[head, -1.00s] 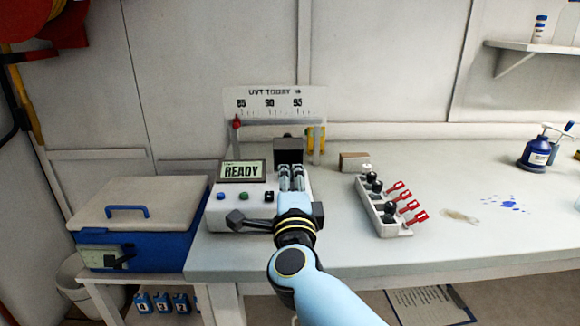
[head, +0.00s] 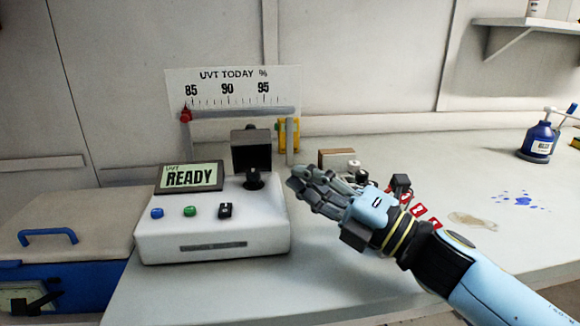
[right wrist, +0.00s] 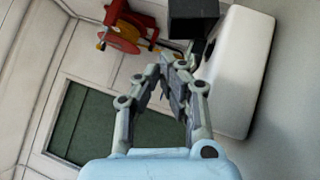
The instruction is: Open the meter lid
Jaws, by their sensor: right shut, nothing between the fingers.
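The meter (head: 212,235) is a white box on the bench. Its screen (head: 189,177) reads READY. A dark square block (head: 251,150), which looks like the lid part, stands upright at the meter's back right, with a black knob (head: 254,179) in front of it. I cannot tell whether it is fully open. My right gripper (head: 298,184) is shut and empty, just right of the meter and apart from it. In the right wrist view the closed fingers (right wrist: 170,68) are near the meter's white body (right wrist: 240,75) and the dark block (right wrist: 193,18). My left gripper is out of view.
Blue, green and black buttons (head: 190,211) line the meter's top. A UVT scale board (head: 232,88) stands behind. A rack with red handles (head: 420,212) is partly hidden behind my right gripper. A blue cooler (head: 70,285) is at left. The bench front is clear.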

